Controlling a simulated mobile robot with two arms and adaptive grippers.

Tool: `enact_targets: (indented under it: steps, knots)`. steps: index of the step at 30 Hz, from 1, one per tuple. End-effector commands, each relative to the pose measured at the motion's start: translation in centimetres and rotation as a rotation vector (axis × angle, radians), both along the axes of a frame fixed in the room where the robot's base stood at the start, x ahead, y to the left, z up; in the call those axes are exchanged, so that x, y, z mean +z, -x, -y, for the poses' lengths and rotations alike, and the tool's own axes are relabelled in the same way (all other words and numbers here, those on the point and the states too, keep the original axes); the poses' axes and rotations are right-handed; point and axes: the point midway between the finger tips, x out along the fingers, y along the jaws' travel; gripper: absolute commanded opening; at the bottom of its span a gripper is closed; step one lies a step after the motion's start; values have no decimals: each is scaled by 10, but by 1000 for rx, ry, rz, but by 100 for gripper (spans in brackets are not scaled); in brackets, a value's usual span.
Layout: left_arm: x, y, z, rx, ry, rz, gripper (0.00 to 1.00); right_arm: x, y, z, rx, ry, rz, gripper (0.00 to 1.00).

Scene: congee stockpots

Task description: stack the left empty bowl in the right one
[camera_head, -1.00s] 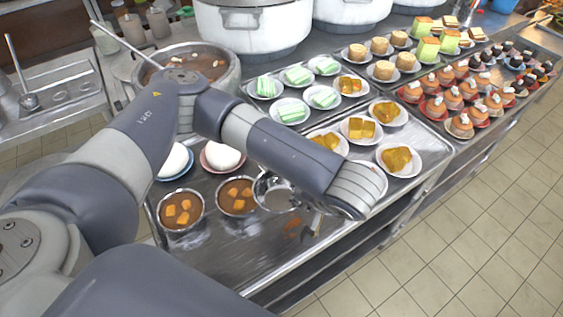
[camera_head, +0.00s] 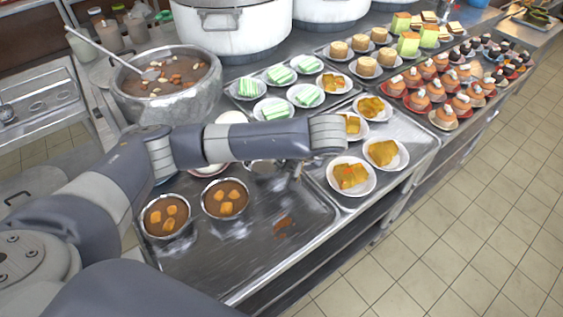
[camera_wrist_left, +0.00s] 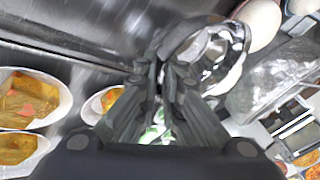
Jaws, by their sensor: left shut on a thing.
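My left gripper (camera_head: 296,170) is mostly hidden behind its own forearm in the head view. It is shut on the rim of a shiny metal empty bowl (camera_head: 262,166), partly covered by the arm. In the left wrist view the closed fingers (camera_wrist_left: 168,72) meet the rim of the bowl (camera_wrist_left: 226,66), which lies to their right. Reflections and overlapping rims there keep me from telling whether a second empty bowl is under or beside it. No separate second empty bowl shows clearly in the head view. My right gripper is not in view.
Two metal bowls of brown soup (camera_head: 166,215) stand on the front tray (camera_head: 262,262), whose right part is bare. Plates of yellow cake (camera_head: 351,176) stand to the right. A large pot with a ladle (camera_head: 168,98) stands behind my arm. White buns are partly hidden by the arm.

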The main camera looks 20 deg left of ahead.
Motion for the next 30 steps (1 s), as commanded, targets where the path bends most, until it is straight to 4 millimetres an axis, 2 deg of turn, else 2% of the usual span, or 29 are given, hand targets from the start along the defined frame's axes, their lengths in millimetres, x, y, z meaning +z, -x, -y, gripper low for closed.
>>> enact_targets:
  steps: [3,11,18,25,27,28,30]
  knots:
    - [2,-19,-13,2,-4,-1,0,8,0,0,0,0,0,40]
    - [-1,-38,-25,2,-2,1,0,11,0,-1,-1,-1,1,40]
    - [-34,-37,-24,-3,-1,-2,0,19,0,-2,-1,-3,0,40]
    - [-39,-36,-24,-2,0,-2,0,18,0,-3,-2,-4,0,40]
    - [-40,-35,-24,-2,0,-5,20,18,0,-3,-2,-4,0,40]
    - [-40,-35,-24,-2,0,-5,27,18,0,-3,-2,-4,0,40]
    - [-40,-35,-24,-2,0,-5,27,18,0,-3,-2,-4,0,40]
